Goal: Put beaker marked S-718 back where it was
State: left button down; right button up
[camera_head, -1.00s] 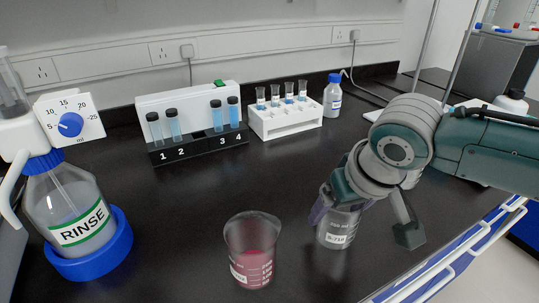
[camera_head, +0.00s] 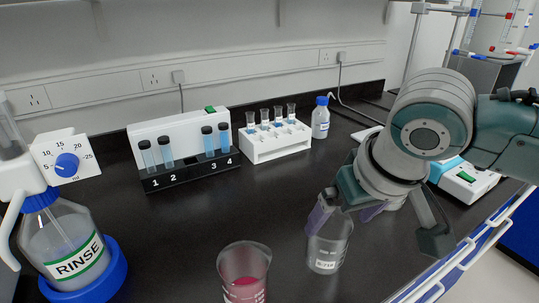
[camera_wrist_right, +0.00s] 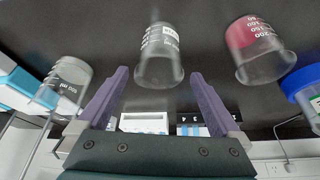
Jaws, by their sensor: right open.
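The clear empty beaker marked S-718 (camera_head: 326,252) stands upright on the black bench, right of the middle in the head view. It also shows in the right wrist view (camera_wrist_right: 160,58), centred just beyond the fingertips. My right gripper (camera_head: 342,216) is open at the height of the beaker's rim, on its far right side. In the right wrist view its purple fingers (camera_wrist_right: 160,75) are spread wide with nothing held between them. Part of the beaker's rim is hidden behind a finger in the head view. My left gripper is not in view.
A beaker with pink liquid (camera_head: 243,277) stands to the left. Another clear beaker (camera_wrist_right: 66,80) shows in the wrist view. A rinse bottle (camera_head: 70,252) stands far left. A numbered vial rack (camera_head: 190,177) and a white tube rack (camera_head: 275,145) stand behind. The middle bench is clear.

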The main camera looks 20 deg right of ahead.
jog(key=s+a+r+n+y, duration=0.2)
jog(key=s+a+n, duration=0.1)
jog(key=s+a, duration=0.6)
jog(key=s+d+g+h, duration=0.1)
jog(key=s+d, duration=0.2)
jog(key=s, duration=0.6)
jog(key=shift+s+d+r+n+p, duration=0.15)
jog(key=shift+n+p, duration=0.15)
jog(key=shift+n, duration=0.1)
notch_tip(320, 180, up, 41)
jog(key=p, duration=4.1)
jog(key=shift+r, duration=0.15)
